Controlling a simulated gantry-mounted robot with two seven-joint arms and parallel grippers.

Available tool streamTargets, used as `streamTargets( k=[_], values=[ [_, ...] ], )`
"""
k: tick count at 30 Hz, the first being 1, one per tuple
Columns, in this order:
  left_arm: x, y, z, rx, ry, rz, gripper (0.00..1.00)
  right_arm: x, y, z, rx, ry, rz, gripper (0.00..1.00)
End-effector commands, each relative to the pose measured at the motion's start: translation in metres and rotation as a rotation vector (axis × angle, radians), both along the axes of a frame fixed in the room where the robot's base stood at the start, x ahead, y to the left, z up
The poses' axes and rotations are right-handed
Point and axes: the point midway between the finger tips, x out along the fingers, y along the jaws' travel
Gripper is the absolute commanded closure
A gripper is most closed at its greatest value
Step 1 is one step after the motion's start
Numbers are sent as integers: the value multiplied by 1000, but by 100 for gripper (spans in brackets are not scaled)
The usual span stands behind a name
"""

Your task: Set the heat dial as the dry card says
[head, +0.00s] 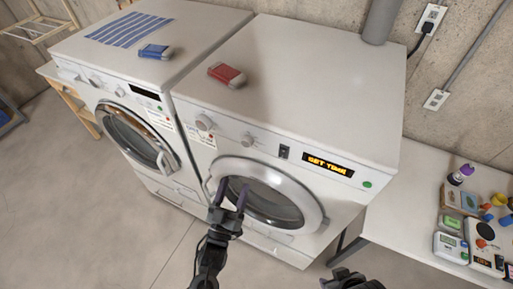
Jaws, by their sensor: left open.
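The right white machine (325,85) has a larger round dial (204,122) at its upper left front and a smaller knob (247,141) to the right of it. Which one is the heat dial, and where they point, I cannot tell. A lit display (328,163) shows amber text like "SET TIME". A small label (200,138) sits below the larger dial, its print too small to read. No card clearly marked dry can be made out. My left gripper (233,188) is open and empty before the round door, below the dials. Part of my right arm or gripper shows at the bottom edge.
A left machine (90,45) stands beside it, with a striped cloth (130,29) and a blue box (156,52) on top. A red box (227,75) lies on the right machine. A white table (400,205) at right holds several small items. The floor at left is clear.

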Motion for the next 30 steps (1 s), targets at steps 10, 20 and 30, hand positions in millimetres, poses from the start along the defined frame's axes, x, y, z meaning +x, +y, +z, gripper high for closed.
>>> streamTargets(
  k=[10, 20, 30],
  values=[
    [35, -10, 31, 1, -31, 2, 37, 1, 0, 12, 0, -3, 0, 57],
    [79, -29, 50, 1, -30, 2, 37, 0, 0, 23, -2, 0, 2, 57],
    [101, -37, 57, 1, -28, 2, 37, 0, -1, 27, -5, 1, 3, 57]
  ],
)
